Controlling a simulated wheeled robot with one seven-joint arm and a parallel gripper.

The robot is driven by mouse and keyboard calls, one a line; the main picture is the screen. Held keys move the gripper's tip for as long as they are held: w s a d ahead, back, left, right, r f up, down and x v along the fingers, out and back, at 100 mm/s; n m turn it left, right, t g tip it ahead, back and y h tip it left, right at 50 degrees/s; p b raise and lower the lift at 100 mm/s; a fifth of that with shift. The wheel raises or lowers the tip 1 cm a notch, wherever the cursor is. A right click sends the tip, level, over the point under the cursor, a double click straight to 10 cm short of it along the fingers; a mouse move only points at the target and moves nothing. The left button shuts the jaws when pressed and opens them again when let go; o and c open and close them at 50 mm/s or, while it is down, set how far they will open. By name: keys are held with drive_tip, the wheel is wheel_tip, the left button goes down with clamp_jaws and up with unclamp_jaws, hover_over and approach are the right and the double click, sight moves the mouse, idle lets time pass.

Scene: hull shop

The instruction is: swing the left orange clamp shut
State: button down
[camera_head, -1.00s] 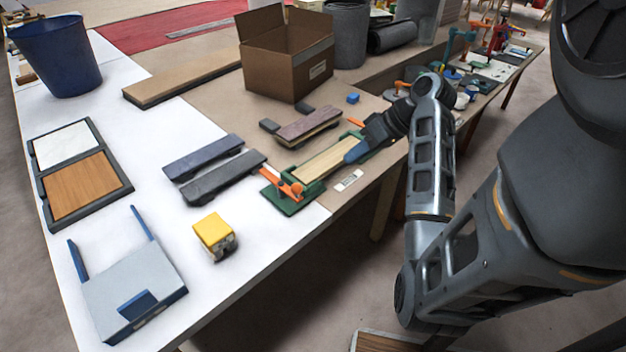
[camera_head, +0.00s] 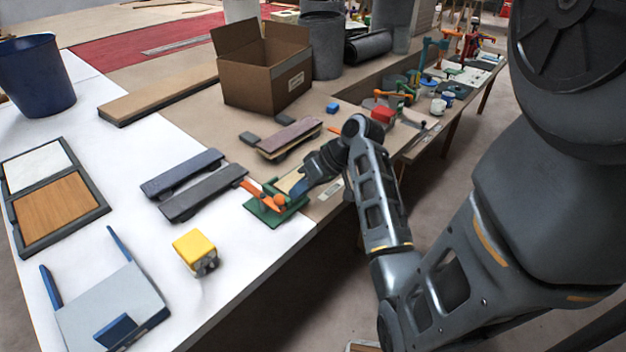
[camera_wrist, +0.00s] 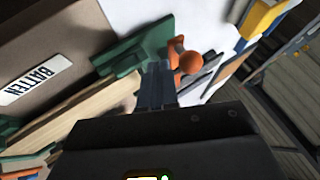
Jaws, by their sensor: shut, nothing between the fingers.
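The left orange clamp (camera_head: 262,194) sits on the green fixture plate (camera_head: 271,214). Its bar sticks out to the left, away from the pale batten (camera_head: 288,182). In the wrist view the orange clamp (camera_wrist: 190,63) shows a round knob beside my fingers. My gripper (camera_head: 296,190) is shut and empty, with its blue fingers close to the clamp, over the batten's near end. In the wrist view my gripper (camera_wrist: 156,75) points at the green plate (camera_wrist: 135,52), just left of the knob. I cannot tell whether it touches the clamp. My arm hides much of the batten.
A "BATTEN" label (camera_wrist: 38,80) lies beside the fixture. Dark blocks (camera_head: 200,190) lie left of the clamp, and a yellow block (camera_head: 194,248) lies nearer. A two-toned plank (camera_head: 290,137) and a cardboard box (camera_head: 265,75) stand behind. White tabletop is clear around the yellow block.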

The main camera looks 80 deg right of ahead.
drive_tip(key=shift+w+a+r, duration=0.1)
drive_tip(key=shift+w+a, duration=0.25)
drive_tip(key=shift+a, duration=0.05)
drive_tip(key=shift+a, duration=0.1)
drive_tip(key=shift+a+m+h+p, duration=0.2)
drive_tip(key=shift+m+h+p, duration=0.1)
drive_tip(key=shift+m+p, duration=0.15)
